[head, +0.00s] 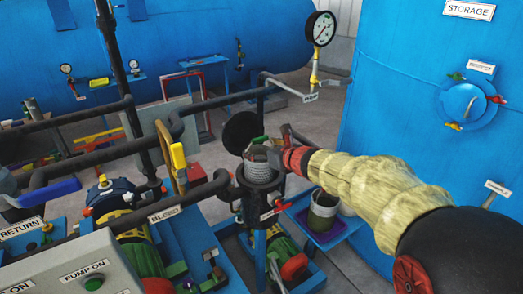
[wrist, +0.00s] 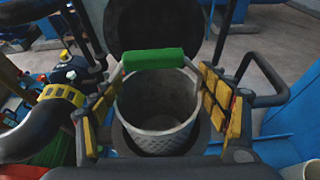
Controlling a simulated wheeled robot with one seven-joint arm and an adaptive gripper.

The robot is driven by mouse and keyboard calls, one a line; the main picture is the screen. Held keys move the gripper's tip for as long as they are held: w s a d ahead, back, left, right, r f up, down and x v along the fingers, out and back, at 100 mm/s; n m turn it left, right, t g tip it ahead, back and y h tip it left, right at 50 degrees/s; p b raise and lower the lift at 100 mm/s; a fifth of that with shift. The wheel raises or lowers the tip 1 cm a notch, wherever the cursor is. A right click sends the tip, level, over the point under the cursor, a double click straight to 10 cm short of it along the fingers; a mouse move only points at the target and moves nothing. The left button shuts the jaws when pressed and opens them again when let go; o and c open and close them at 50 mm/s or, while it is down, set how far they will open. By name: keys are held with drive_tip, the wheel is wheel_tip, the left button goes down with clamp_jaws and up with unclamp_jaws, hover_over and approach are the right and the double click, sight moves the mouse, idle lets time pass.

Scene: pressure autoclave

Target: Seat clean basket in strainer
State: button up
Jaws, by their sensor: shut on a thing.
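The clean basket (head: 259,172) is a pale metal mesh cup with a green handle. In the wrist view the basket (wrist: 160,140) looks empty, with its green handle (wrist: 153,59) across the top. The strainer (head: 262,198) is a dark upright pot. The basket is at its open mouth, with part of its mesh wall showing above the rim; its lower end is hidden. The strainer's round black lid (head: 243,131) stands open behind. My gripper (head: 268,147) is over the mouth. In the wrist view its yellow-padded fingers (wrist: 154,112) are on either side of the basket, holding it.
A purple tray (head: 322,238) with a dark pot (head: 322,213) and a paler one stands right of the strainer. A yellow-handled valve (head: 179,157) and dark pipes are close on the left. A gauge (head: 321,28) stands behind. A blue storage tank (head: 420,110) bounds the right.

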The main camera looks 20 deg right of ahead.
drive_tip(key=shift+f+b, duration=3.4)
drive_tip(key=shift+b, duration=0.15)
drive_tip(key=o, duration=2.1)
drive_tip(key=shift+f, duration=0.1)
drive_tip(key=shift+s, duration=0.1)
drive_tip(key=v, duration=1.2)
